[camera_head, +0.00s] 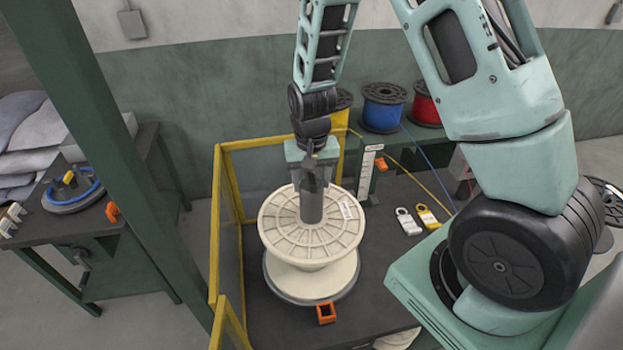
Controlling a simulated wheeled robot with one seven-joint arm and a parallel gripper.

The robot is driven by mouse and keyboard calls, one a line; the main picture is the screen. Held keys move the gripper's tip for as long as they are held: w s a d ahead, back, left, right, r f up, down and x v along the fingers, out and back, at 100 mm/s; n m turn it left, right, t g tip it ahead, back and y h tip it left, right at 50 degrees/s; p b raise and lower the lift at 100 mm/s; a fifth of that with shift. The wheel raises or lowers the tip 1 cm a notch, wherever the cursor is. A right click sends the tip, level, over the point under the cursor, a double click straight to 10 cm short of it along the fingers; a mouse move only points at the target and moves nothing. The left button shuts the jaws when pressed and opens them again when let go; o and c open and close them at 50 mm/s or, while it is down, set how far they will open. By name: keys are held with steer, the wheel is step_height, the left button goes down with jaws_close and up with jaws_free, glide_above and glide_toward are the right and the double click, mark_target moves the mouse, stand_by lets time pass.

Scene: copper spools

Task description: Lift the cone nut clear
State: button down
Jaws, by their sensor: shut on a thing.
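My gripper (312,178) points down over the middle of a cream spool (285,228) and is shut on the cone nut (311,207). The nut shows as a grey, round piece between and below the dark fingers, at the centre of the spool's ribbed upper flange. The fingers hide its upper part. I cannot tell whether its lower end touches the flange or is apart from it. The spool stands upright on a round grey base (330,297).
A yellow guard frame (214,230) stands left of and behind the spool. An orange square piece (326,313) lies in front. Blue (383,107) and red (425,108) spools stand behind. A green post (130,140) rises at left.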

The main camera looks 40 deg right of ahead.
steer(key=shift+r, duration=0.1)
stand_by(0.3)
steer(key=shift+r+p, duration=2.3)
steer(key=shift+r, duration=0.4)
steer(key=shift+f, duration=0.1)
